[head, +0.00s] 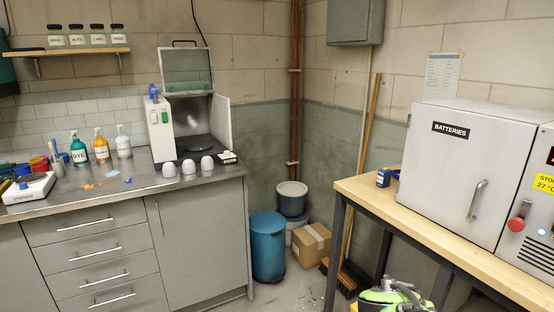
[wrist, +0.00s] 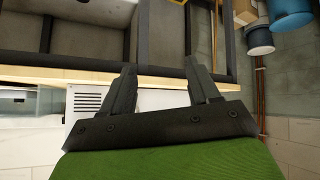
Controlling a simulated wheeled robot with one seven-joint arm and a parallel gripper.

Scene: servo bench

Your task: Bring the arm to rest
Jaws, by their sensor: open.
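My gripper (wrist: 160,66) shows in the wrist view with its two dark fingers spread apart. Nothing is between the fingers, so it is open and empty. A green part of my arm fills the bottom of that view. The wrist picture appears upside down, with the wooden bench edge (wrist: 60,76) running behind the fingers. I cannot make out the gripper for sure in the head view. A bright green and grey thing (head: 392,296) is cut off at the bottom edge there; I cannot tell whether it is part of my arm.
A broom (head: 347,278) leans nearby.

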